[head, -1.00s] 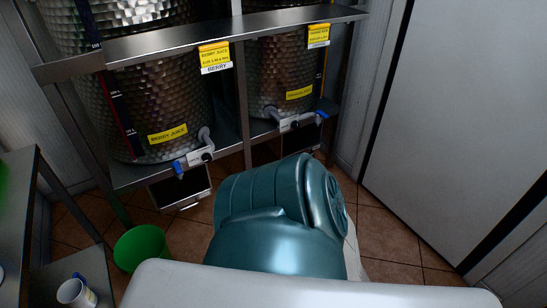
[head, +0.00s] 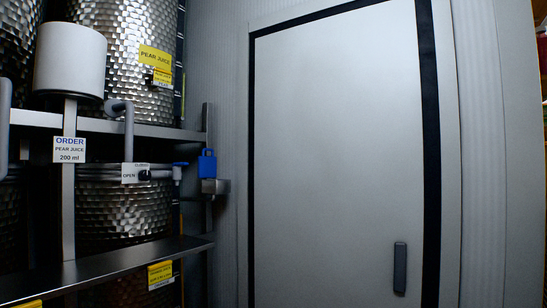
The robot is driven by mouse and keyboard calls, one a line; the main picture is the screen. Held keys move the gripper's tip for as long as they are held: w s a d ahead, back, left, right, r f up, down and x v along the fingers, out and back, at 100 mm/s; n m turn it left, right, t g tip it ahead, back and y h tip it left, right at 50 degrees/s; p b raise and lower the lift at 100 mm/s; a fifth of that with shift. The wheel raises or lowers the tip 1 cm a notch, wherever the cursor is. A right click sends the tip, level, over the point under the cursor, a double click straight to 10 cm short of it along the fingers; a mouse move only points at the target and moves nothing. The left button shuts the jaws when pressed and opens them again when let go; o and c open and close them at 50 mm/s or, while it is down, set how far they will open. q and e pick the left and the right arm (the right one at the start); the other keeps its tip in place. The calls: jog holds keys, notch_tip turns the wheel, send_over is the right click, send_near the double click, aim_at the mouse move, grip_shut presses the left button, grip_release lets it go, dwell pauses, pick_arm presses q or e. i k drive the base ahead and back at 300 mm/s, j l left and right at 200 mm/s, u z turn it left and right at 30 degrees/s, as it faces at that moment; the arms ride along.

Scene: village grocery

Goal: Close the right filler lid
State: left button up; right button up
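No part that I can surely call the right filler lid shows. I cannot tell whether these belong to the filler. Neither of my grippers is in view.
An upper tank (head: 130,45) has a yellow PEAR JUICE label (head: 155,55). A white cylinder (head: 70,60) stands above an order card, PEAR JUICE 200 ml (head: 69,150). A blue object (head: 207,163) sits by a small metal bracket. A pale door (head: 340,150) fills the right.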

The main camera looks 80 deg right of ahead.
aim_at(207, 165)
jog(key=z, duration=2.05)
jog(key=j+z, duration=0.3)
